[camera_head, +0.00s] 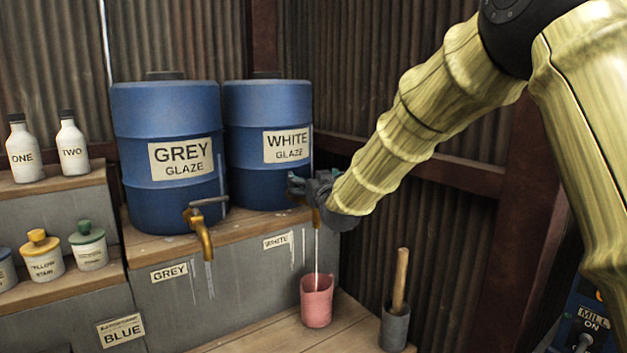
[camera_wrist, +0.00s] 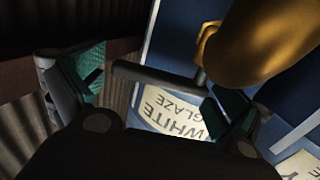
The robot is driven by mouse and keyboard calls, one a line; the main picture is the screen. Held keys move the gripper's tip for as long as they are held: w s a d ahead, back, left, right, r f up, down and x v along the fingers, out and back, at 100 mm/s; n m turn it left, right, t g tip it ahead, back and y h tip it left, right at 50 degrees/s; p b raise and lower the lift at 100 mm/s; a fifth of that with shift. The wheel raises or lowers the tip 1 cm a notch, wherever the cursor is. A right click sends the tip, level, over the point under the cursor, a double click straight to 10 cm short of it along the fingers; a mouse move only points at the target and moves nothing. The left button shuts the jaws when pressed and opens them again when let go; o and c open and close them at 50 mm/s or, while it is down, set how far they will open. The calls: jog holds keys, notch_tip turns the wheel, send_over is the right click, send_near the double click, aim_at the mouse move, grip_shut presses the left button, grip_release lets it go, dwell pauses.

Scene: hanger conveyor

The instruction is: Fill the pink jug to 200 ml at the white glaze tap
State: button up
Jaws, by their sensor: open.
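The pink jug (camera_head: 317,302) stands upright on the wooden boards below the white glaze barrel (camera_head: 266,178). A thin white stream falls from the tap above into the jug. The level inside and any markings are too small to read. My gripper (camera_head: 300,186) is at the white glaze tap and hides most of it in the head view. In the wrist view the brass tap (camera_wrist: 262,48) and its grey lever (camera_wrist: 155,78) show close up. My gripper is open, with the lever lying between its two fingers (camera_wrist: 148,88).
The grey glaze barrel (camera_head: 165,195) with its brass tap (camera_head: 203,232) stands left of the white one. A grey pot (camera_head: 394,328) with a wooden handle stands right of the jug. Bottles (camera_head: 70,145) and jars (camera_head: 88,248) line the left shelves. A mill switch box (camera_head: 590,325) is at lower right.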

jog(key=shift+s, duration=0.1)
jog(key=v, duration=1.2)
dwell(6.7)
